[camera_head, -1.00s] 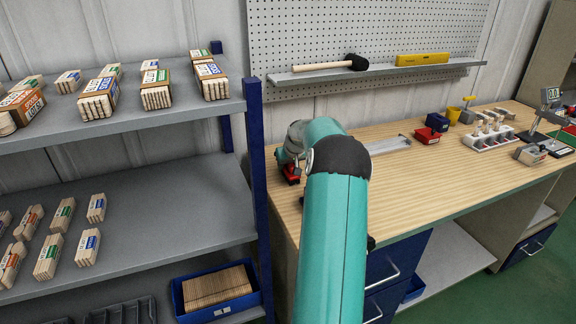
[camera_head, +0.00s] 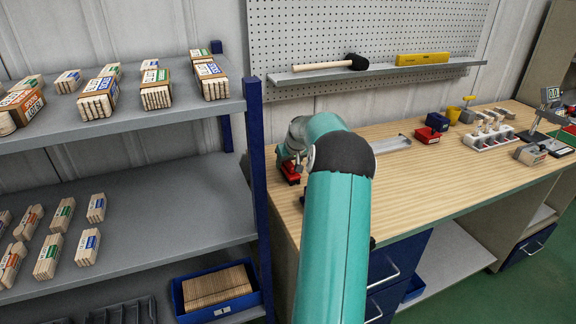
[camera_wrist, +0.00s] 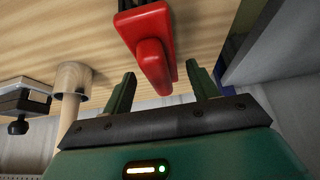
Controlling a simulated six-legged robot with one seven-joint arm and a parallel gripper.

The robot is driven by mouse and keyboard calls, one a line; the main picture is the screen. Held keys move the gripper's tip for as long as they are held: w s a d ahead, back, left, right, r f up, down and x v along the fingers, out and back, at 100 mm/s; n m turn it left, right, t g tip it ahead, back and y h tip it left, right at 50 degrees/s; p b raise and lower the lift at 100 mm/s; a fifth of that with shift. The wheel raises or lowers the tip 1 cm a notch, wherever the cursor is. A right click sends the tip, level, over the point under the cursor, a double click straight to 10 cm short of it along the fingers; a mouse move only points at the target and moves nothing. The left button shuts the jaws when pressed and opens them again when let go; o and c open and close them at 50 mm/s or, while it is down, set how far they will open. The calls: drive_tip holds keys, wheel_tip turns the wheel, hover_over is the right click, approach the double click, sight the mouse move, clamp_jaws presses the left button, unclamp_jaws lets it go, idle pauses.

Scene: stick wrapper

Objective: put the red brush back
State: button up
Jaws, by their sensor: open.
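The red brush (camera_wrist: 150,45) shows in the wrist view with its red handle pointing toward my gripper (camera_wrist: 160,88). A dark part, perhaps the bristles, is at the top edge and partly cut off. My two fingers are apart, one on each side of the handle's end, with gaps visible; the handle is not gripped. In the head view a small red part of the brush (camera_head: 290,173) shows on the wooden workbench (camera_head: 440,180) at its left end. My arm hides most of the gripper there.
A blue shelf post (camera_head: 256,170) stands close left of the bench. A metal tray (camera_head: 391,145) lies right of my arm.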

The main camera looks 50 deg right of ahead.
drive_tip(key=v, duration=1)
drive_tip(key=shift+a, duration=0.1)
